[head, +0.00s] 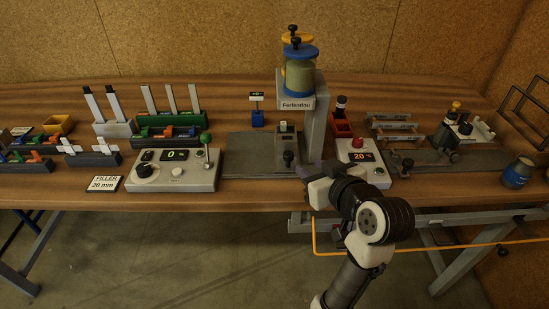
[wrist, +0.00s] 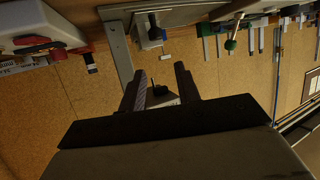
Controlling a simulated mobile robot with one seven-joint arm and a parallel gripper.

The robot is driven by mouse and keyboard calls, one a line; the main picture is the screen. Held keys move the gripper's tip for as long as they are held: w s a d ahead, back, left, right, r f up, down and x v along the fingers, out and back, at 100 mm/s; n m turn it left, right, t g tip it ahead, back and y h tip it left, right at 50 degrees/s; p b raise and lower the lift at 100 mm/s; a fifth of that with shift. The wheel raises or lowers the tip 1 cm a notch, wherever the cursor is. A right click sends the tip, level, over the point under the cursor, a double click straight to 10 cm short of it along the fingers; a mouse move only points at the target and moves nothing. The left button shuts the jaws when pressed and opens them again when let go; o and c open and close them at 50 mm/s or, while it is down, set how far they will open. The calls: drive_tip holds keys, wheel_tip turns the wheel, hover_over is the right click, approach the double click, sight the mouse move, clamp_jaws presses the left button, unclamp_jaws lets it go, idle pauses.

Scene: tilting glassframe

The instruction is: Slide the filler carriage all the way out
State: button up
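A black knob (head: 289,157) stands at the front of the carriage. My gripper (head: 310,180) is just in front and to the right of this knob, near the table's front edge. The wrist view appears upside down. There my two dark fingers (wrist: 160,88) stand apart, and a small dark knob-like part shows between them. I cannot tell whether they touch it.
A control box (head: 173,170) with a green-topped lever stands left of the bed. A box with a red button (head: 358,143) stands close on the right. Racks (head: 165,128) fill the left back.

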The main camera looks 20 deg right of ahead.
sight(290, 157)
drive_tip(key=x, duration=0.4)
drive_tip(key=f+p+x, duration=0.1)
drive_tip(key=x, duration=0.3)
drive_tip(key=p+x, duration=0.1)
drive_tip(key=x, duration=0.4)
drive_tip(key=shift+s+d+f, duration=0.15)
drive_tip(key=shift+d, duration=0.1)
drive_tip(key=shift+c, duration=0.4)
clamp_jaws()
